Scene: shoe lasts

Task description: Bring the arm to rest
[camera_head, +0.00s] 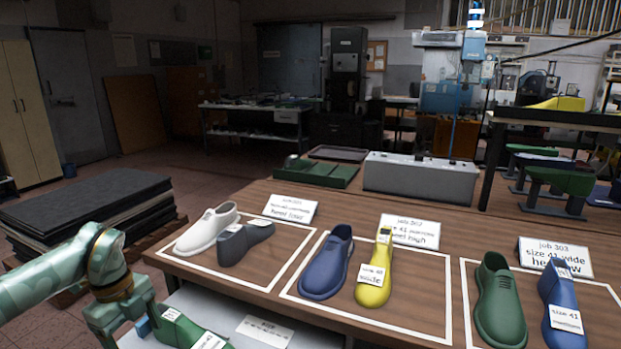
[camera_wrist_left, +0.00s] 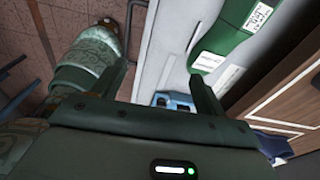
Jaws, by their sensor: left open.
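My left arm comes in from the left in the head view, with the left gripper (camera_head: 126,318) low at the table's front left corner. In the left wrist view, its fingers (camera_wrist_left: 160,92) are apart with nothing between them. A green last (camera_head: 178,329) with white labels lies on a pale lower surface beside the gripper, partly cut off by the frame. It also shows in the left wrist view (camera_wrist_left: 228,40), just beyond the right-hand finger. I cannot tell whether that finger touches it. My right gripper is not in view.
The wooden table (camera_head: 350,215) has white-outlined areas. A white shoe (camera_head: 207,231) stands beside a grey last (camera_head: 245,240), a blue shoe (camera_head: 327,265) beside a yellow last (camera_head: 374,278), and a green shoe (camera_head: 498,300) beside a blue last (camera_head: 562,305). Dark stacked sheets (camera_head: 85,210) stand left.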

